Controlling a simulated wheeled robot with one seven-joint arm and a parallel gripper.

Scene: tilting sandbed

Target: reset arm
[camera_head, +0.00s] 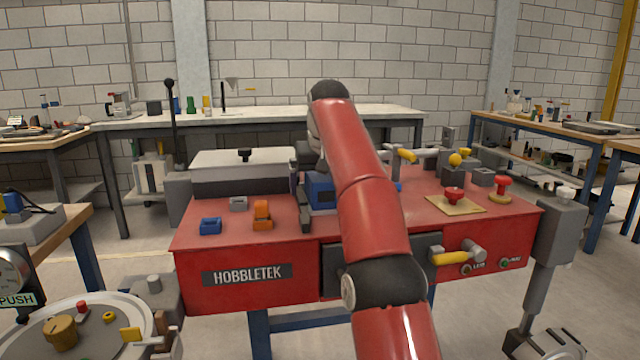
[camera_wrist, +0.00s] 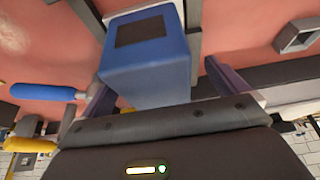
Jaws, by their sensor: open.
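My red arm reaches forward over the red HOBBLETEK bench (camera_head: 210,290) and hides part of its middle. My gripper (camera_wrist: 162,92) is open, with one finger on each side in the wrist view. A blue block (camera_wrist: 150,62) with a dark rectangular patch lies between and beyond the fingers. Whether the fingers touch it cannot be told. The blue block (camera_head: 321,190) also shows in the head view, just left of my arm. The fingertips are mostly hidden there by my arm.
A grey-lidded box (camera_head: 245,170) stands at the bench's back left. An orange block (camera_head: 262,215) and a small blue block (camera_head: 210,226) lie at the front left. A red knob (camera_head: 454,194) on a tan plate and a yellow-handled lever (camera_head: 450,258) are at the right.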

